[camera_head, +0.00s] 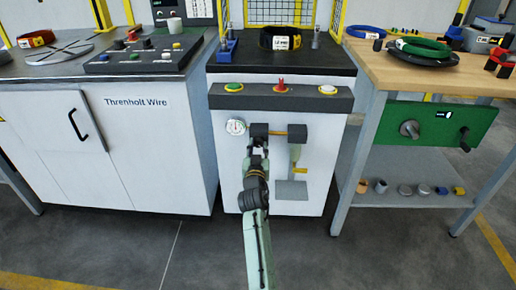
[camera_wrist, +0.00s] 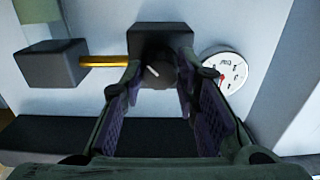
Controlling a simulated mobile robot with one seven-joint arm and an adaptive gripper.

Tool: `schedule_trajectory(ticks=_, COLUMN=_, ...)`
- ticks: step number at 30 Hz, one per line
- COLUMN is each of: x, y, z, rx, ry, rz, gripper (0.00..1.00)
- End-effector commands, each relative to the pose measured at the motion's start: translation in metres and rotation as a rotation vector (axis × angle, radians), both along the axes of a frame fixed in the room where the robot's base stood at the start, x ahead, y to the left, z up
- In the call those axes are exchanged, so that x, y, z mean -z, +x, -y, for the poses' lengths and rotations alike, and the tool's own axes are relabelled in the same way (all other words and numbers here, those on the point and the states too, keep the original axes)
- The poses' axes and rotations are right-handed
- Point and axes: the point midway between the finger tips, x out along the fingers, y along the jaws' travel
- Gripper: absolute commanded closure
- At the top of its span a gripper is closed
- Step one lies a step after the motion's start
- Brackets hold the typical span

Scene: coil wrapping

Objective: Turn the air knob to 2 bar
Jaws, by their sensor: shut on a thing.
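The air knob (camera_wrist: 158,74) is dark and round with a white mark, and it sits on a black regulator block (camera_wrist: 160,38). The block also shows in the head view (camera_head: 259,131) on the white cabinet front. My gripper (camera_wrist: 161,68) has one finger on each side of the knob and is shut on it. In the head view my gripper (camera_head: 258,150) reaches up to the block and hides the knob. A round white pressure gauge (camera_wrist: 226,73) with a red needle is beside the block; its reading is too small to tell. It also shows in the head view (camera_head: 236,127).
A brass pipe (camera_wrist: 103,61) links the regulator block to another dark block (camera_wrist: 54,64). A yellow-handled part (camera_head: 299,170) and a grey plate (camera_head: 291,190) are at the right. A button panel (camera_head: 305,98) juts out above. The floor in front is clear.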

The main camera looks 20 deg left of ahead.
Motion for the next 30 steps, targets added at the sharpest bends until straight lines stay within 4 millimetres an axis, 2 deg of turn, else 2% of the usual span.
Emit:
schedule_trajectory(ticks=5, x=-0.0002, y=0.0002, z=-0.0001, rx=0.0, ry=0.0, rz=0.0, gripper=1.0)
schedule_trajectory(ticks=14, x=-0.0009, y=0.0004, z=0.0003, rx=0.0, ry=-0.04, rz=0.012, gripper=1.0)
schedule_trajectory(ticks=20, x=-0.0014, y=0.0009, z=0.0012, rx=0.002, ry=-0.149, rz=0.042, gripper=1.0)
schedule_trajectory(ticks=30, x=-0.0028, y=0.001, z=0.0016, rx=0.001, ry=-0.443, rz=0.127, gripper=1.0)
